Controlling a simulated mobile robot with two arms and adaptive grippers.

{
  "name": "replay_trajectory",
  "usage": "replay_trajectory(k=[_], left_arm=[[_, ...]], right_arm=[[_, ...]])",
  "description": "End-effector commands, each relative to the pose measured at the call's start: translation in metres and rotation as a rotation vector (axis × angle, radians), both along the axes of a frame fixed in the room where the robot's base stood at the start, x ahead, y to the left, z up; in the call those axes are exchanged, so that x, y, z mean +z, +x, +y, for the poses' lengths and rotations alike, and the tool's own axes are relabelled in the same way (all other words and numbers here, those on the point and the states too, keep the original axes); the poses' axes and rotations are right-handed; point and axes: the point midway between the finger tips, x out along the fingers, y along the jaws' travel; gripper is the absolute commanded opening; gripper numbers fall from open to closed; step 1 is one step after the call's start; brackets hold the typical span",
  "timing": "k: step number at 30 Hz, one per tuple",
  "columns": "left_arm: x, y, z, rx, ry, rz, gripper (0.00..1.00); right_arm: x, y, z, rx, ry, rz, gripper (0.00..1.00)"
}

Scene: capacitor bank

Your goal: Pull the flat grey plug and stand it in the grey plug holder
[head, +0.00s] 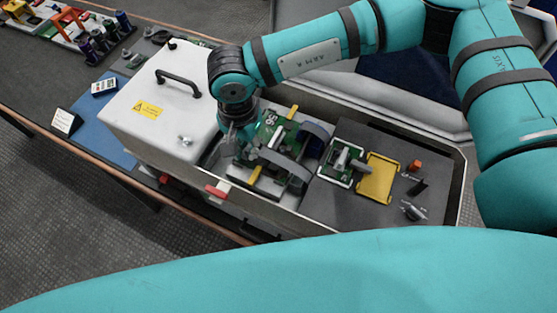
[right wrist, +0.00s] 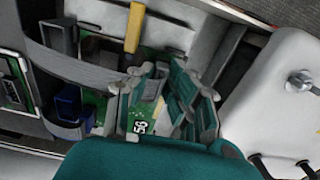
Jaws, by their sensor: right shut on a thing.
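My right gripper (head: 240,137) reaches down into the open bay beside the white cover. In the right wrist view its fingers (right wrist: 166,92) are close together over a green board (right wrist: 140,128) marked 56. They are shut on a small grey part, which looks like the flat grey plug (right wrist: 151,88); the fingers hide most of it, and I cannot tell whether it is still seated. The green board (head: 270,125) also shows in the head view, next to wide grey bands (head: 286,166). I cannot single out the grey plug holder. My left gripper is not in view.
The white cover (head: 158,105) with a black handle stands left of the bay. A small board marked A (head: 336,176), a yellow tray (head: 378,178) and small loose parts lie on the dark panel at right. A yellow strip (right wrist: 135,28) stands close to the fingers.

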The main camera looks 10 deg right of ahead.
Motion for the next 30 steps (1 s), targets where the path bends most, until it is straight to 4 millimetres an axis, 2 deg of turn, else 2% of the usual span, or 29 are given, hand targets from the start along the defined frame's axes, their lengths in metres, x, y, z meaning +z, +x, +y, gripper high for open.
replay_trajectory(k=[15, 30], left_arm=[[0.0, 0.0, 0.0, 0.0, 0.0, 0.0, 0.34], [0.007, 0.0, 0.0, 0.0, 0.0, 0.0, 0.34]], right_arm=[[0.001, 0.0, 0.0, 0.0, 0.0, 0.0, 0.0], [0.019, 0.0, 0.0, 0.0, -0.001, 0.001, 0.0]])
